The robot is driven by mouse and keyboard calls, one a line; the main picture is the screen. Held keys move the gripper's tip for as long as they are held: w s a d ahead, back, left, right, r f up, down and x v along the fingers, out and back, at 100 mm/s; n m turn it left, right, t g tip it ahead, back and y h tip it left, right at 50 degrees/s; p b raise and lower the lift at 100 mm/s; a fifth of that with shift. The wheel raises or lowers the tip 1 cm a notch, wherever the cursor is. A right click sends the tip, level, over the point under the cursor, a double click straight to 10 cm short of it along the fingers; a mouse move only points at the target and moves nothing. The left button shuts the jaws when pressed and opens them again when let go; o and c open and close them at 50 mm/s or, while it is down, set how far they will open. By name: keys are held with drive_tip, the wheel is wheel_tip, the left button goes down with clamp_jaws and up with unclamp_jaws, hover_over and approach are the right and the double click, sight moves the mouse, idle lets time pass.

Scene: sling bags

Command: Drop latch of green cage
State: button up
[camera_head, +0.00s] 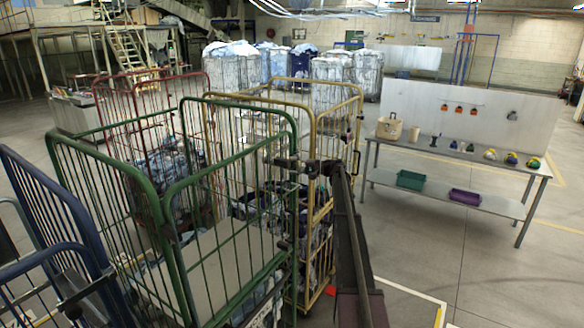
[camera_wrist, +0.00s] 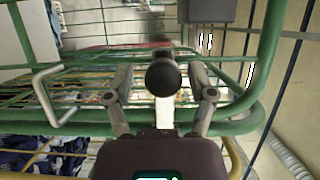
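The green cage (camera_head: 170,215) stands at centre left in the head view, with clothes and a pale panel inside. Its green bars (camera_wrist: 90,90) fill much of the wrist view. My gripper (camera_head: 284,163) is at the cage's upper right corner. In the wrist view my gripper (camera_wrist: 165,92) has its two fingers apart, one on each side of a dark round knob (camera_wrist: 163,77). I see gaps between fingers and knob. Whether the knob belongs to the latch I cannot tell. A pale bent rod (camera_wrist: 50,95) shows on the left among the green bars.
A yellow cage (camera_head: 319,125) stands close behind the green one, with a red cage (camera_head: 205,95) farther back. A blue cage (camera_head: 65,220) is at the left. A table (camera_head: 440,152) with several small items stands at the right.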

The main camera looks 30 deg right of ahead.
drive_tip(key=shift+d, duration=0.1)
idle(0.3)
drive_tip(key=v, duration=1.2)
drive_tip(key=shift+f, duration=0.1)
idle(0.5)
drive_tip(key=s+a+f+n+g+h+b, duration=0.1)
drive_tip(key=s+a+f+g+h+b, duration=0.2)
drive_tip(key=a+f, duration=0.6)
drive_tip(key=s+a+f+n+g+b, duration=0.1)
drive_tip(key=s+a+f+g+b, duration=0.15)
drive_tip(key=s+a+f, duration=0.65)
drive_tip(key=s+a+f+n+g+h+b, duration=0.1)
drive_tip(key=a+f+g+h+b, duration=0.2)
drive_tip(key=a, duration=1.1)
drive_tip(key=s+a+f+n+h+b, duration=0.1)
drive_tip(key=s+a+f+b, duration=0.3)
drive_tip(key=s, duration=0.5)
drive_tip(key=s+a+f+n+g+h+b, duration=0.1)
drive_tip(key=s+a+f+h+b, duration=0.3)
drive_tip(key=s+f, duration=0.4)
drive_tip(key=s+a+f+n+g+h+b, duration=0.1)
drive_tip(key=s+a+f+n+h+b, duration=0.1)
drive_tip(key=s, duration=0.8)
drive_tip(key=a+f+h+b, duration=0.1)
drive_tip(key=a+f+b, duration=0.1)
drive_tip(key=a+f, duration=0.1)
drive_tip(key=shift+s+a+f, duration=0.2)
drive_tip(key=shift+a+f, duration=0.15)
drive_tip(key=shift+f, duration=0.05)
